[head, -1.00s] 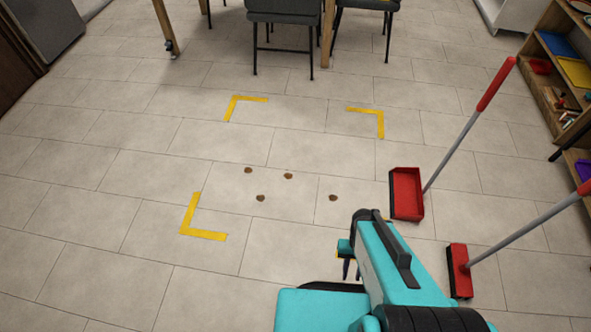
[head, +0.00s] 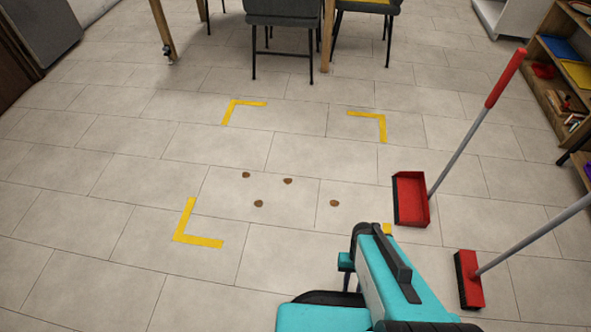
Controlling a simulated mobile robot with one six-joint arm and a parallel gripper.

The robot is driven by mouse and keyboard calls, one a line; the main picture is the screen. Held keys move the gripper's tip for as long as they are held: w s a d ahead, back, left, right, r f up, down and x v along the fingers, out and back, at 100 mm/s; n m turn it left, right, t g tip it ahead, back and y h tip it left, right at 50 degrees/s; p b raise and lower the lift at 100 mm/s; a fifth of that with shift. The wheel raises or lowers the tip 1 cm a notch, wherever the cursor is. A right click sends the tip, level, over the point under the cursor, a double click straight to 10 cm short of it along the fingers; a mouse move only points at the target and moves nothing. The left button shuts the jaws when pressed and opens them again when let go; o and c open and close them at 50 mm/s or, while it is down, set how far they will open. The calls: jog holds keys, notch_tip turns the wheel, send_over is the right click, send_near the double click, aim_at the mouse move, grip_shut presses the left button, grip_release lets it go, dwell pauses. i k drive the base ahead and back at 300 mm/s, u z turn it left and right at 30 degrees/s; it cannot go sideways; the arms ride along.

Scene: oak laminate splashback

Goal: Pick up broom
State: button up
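The broom stands at the lower right of the head view. Its red head with dark bristles (head: 470,280) is on the floor, and its grey handle (head: 535,237) slants up out of the right edge. A red long-handled dustpan (head: 412,200) stands behind it, its grey pole ending in a red grip. My gripper (head: 346,281) is at the lower middle, left of the broom head and apart from it. Only a small dark part of it shows beside my teal arm, so its opening cannot be told.
Several brown spots (head: 288,181) lie on the tiled floor inside yellow corner marks (head: 200,241). Dark chairs (head: 283,13) and a wooden table leg are at the back. A wooden shelf (head: 548,88) with items stands at the right. The left floor is clear.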

aim_at(470, 272)
jog(key=u, duration=1.55)
jog(key=k, duration=0.1)
jog(key=z, duration=3.25)
jog(key=i, duration=0.6)
jog(key=z, duration=0.1)
jog(key=k, duration=0.6)
jog(key=u, duration=0.05)
